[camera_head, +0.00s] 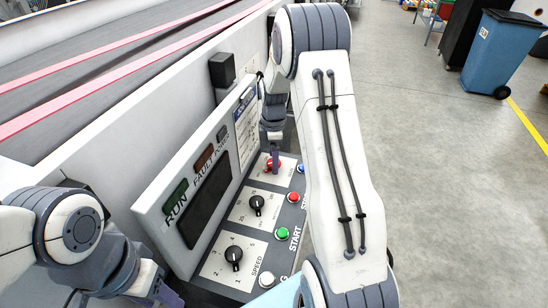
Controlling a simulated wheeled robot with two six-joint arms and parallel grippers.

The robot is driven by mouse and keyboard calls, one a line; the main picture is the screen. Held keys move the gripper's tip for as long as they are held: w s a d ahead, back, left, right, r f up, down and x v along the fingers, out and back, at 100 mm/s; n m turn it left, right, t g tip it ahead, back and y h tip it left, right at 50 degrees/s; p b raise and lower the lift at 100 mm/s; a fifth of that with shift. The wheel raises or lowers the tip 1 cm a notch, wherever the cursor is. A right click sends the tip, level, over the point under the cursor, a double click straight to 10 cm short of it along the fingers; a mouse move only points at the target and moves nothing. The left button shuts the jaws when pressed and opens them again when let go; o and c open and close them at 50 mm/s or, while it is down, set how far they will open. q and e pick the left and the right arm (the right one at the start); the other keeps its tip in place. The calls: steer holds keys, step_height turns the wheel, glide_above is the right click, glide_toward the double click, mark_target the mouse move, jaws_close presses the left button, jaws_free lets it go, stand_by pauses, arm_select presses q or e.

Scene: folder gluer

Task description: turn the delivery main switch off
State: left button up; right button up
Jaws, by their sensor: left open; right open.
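The control panel (235,195) runs along the machine's side. A red rotary switch (272,166) sits on a light plate at its far end; I take it for the delivery main switch. My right gripper (274,158) points down at this switch, with its open fingers at the red knob. The fingers hide part of the knob, and I cannot tell whether they touch it or which way it is turned. My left gripper (168,297) is open and empty at the bottom edge, left of the panel's near end, and partly cut off.
Two black dials (257,203), (234,255), a green START button (282,233), a red button (293,197) and a white button (267,279) line the panel. My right arm covers its right side. Open floor (440,190) lies right; a blue bin (497,52) stands far back.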

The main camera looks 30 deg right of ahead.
step_height(320, 180, up, 10)
steer(key=b, duration=0.2)
steer(key=shift+r, duration=0.2)
steer(key=shift+a, duration=0.1)
